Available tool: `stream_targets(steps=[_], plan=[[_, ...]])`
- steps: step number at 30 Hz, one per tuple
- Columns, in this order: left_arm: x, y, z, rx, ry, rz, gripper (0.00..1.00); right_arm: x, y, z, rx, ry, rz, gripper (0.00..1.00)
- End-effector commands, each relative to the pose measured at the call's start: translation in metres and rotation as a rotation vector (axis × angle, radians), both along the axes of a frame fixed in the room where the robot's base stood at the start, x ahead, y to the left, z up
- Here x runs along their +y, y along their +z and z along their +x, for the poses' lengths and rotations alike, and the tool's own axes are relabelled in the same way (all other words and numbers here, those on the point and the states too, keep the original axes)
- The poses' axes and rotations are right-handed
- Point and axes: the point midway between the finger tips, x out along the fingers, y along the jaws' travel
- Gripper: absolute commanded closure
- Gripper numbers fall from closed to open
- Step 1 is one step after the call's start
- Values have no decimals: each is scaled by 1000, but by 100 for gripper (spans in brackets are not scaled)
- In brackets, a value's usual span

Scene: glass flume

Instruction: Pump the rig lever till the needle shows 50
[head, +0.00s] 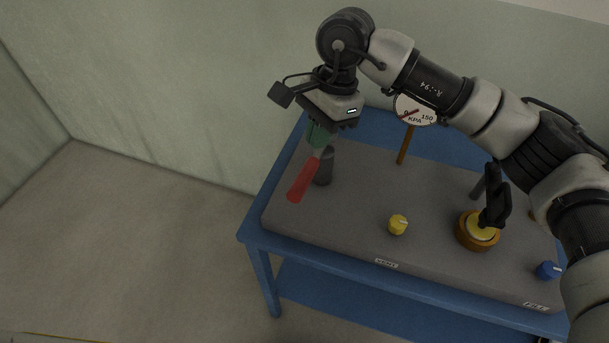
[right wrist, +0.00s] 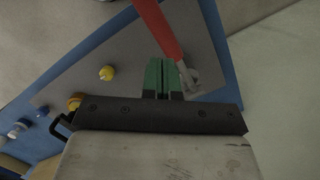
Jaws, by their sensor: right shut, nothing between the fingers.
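The rig lever (head: 303,180) has a red grip and slants down toward the front left from a dark post (head: 325,166) on the grey rig top. In the right wrist view the red lever (right wrist: 158,30) runs past the fingertips to a grey pivot. My right gripper (head: 320,135) is shut and empty, its green fingers beside the lever's upper end; I cannot tell whether they touch it. The fingers also show in the right wrist view (right wrist: 162,78). The round gauge (head: 413,111) is partly behind my right arm. Its red needle is too small to read exactly. My left gripper is out of view.
A yellow knob (head: 398,225), a black handle (head: 493,200) on a yellow-orange round base (head: 478,231) and a blue knob (head: 548,270) are on the rig. The blue table (head: 300,255) holds it. The floor at left is clear.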

Motion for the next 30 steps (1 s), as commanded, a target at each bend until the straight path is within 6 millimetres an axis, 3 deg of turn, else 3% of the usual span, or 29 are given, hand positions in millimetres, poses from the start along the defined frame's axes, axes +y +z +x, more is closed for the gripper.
stream_targets(steps=[11,30], plan=[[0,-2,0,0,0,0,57,1,-5,-1,3,-1,4,100],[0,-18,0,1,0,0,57,14,-67,-11,3,-2,4,100]])
